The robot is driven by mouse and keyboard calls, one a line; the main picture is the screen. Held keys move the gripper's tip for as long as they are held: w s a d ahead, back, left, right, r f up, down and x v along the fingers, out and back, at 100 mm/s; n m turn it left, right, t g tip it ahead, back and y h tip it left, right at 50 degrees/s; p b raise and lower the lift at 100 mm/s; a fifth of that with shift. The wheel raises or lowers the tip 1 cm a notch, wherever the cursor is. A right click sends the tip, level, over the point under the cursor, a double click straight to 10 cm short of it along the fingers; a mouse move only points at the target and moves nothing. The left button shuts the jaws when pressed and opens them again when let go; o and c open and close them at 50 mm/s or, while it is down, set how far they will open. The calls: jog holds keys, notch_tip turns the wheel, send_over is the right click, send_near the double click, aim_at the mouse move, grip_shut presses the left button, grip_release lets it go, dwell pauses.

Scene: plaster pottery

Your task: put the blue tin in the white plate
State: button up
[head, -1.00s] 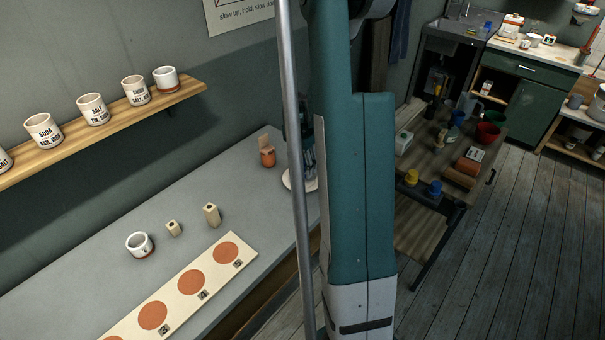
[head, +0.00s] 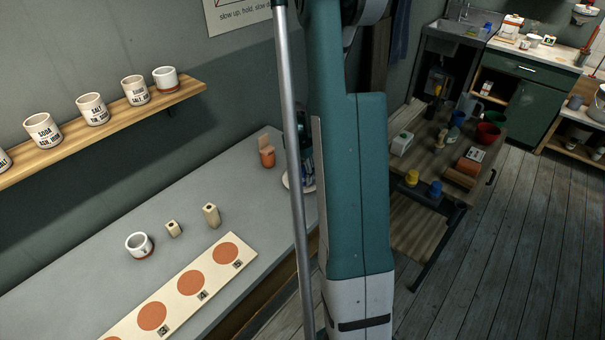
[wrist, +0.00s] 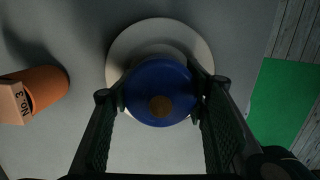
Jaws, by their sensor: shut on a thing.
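The blue tin (wrist: 160,82) has a round blue top with a brown disc at its middle. It is between the two fingers of my gripper (wrist: 161,92), which is shut on it. The white plate (wrist: 122,48) is round and pale and lies under the tin in the wrist view. I cannot tell whether the tin touches the plate.
A terracotta pot (wrist: 45,88) with a tag marked No. 3 stands left of the plate. A white cup (head: 139,246), two small blocks and a board with orange discs (head: 187,283) lie nearer on the grey table (head: 85,275). A green patch (wrist: 283,105) shows right of the table edge.

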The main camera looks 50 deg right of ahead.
jog(key=shift+f, duration=0.15)
jog(key=o, duration=1.1)
jog(key=shift+r, duration=0.2)
jog(key=shift+a+r+p, duration=0.2)
jog(key=shift+a+r, duration=0.05)
jog(key=shift+r, duration=1.75)
jog(key=shift+a+r+p, duration=0.15)
jog(key=shift+a+r, duration=0.1)
jog(key=shift+r, duration=1.7)
jog(key=shift+a+r+p, duration=0.2)
jog(key=shift+a+r, duration=0.05)
jog(key=shift+r, duration=1.75)
